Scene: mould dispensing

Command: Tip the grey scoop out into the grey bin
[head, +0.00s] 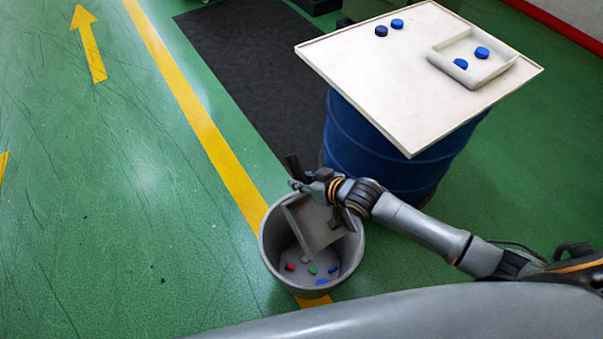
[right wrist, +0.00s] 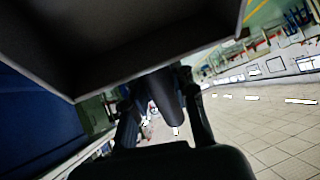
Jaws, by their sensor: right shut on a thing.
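The grey scoop (head: 314,224) is tipped steeply over the mouth of the grey bin (head: 353,258), with its lower edge inside the rim. My right gripper (head: 328,190) is shut on the scoop at the upper side of the bin. Several small red, green and blue pieces (head: 313,270) are at the bottom of the bin, below the scoop. In the right wrist view the scoop (right wrist: 120,45) fills the upper left as a dark tray shape; no pieces show in it there. My left gripper is not in view.
A white tabletop (head: 400,88) rests on a blue drum (head: 365,150) behind my right arm. The green floor left of the bin is clear.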

